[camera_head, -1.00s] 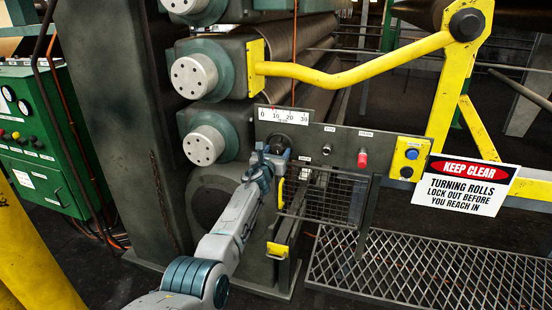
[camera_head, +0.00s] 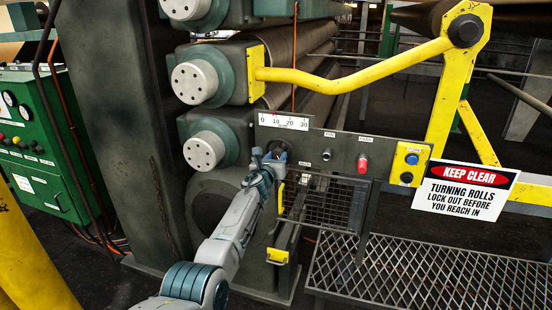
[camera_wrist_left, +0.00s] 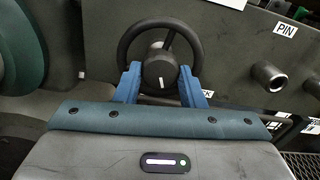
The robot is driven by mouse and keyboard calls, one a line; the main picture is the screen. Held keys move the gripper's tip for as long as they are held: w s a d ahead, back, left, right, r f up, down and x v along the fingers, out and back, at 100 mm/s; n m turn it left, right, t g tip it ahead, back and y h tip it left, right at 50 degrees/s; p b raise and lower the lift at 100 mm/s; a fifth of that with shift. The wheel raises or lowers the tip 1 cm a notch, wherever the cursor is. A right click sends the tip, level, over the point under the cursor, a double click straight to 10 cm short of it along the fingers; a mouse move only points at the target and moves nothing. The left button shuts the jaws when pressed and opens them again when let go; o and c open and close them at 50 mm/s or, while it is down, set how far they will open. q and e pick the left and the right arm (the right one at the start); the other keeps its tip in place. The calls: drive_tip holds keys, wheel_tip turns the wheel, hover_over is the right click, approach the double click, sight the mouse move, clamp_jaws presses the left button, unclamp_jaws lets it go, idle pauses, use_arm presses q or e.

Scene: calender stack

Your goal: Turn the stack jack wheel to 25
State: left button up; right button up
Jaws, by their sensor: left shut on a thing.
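The stack jack wheel, a black ring with a thick round hub (camera_wrist_left: 160,68) and a white mark on it, fills the upper middle of the left wrist view. My left gripper (camera_wrist_left: 160,84) has its two blue fingers on either side of the hub, shut on it. In the head view, my left gripper (camera_head: 272,160) is at the dark panel and hides most of the wheel. Above it is a white scale (camera_head: 283,122) marked 0, 10, 20, 30, with a small red pointer near the 10. My right gripper is not in view.
Panel (camera_head: 340,150) carries a red knob (camera_head: 362,163) and a yellow box (camera_head: 409,162) on its right. A mesh guard (camera_head: 325,203) hangs below it. Grey roll ends (camera_head: 204,150) stand left. A yellow bar (camera_head: 350,72) crosses above, and a warning sign (camera_head: 466,187) hangs right.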

use_arm(q)
drive_tip(key=n, duration=0.5)
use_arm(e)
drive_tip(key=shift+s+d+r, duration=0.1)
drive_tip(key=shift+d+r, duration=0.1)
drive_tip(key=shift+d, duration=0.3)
use_arm(q)
drive_tip(key=shift+n, duration=0.4)
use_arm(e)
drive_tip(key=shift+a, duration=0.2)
use_arm(q)
drive_tip(key=o, duration=1)
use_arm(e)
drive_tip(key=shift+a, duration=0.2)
use_arm(q)
drive_tip(key=shift+p, duration=0.3)
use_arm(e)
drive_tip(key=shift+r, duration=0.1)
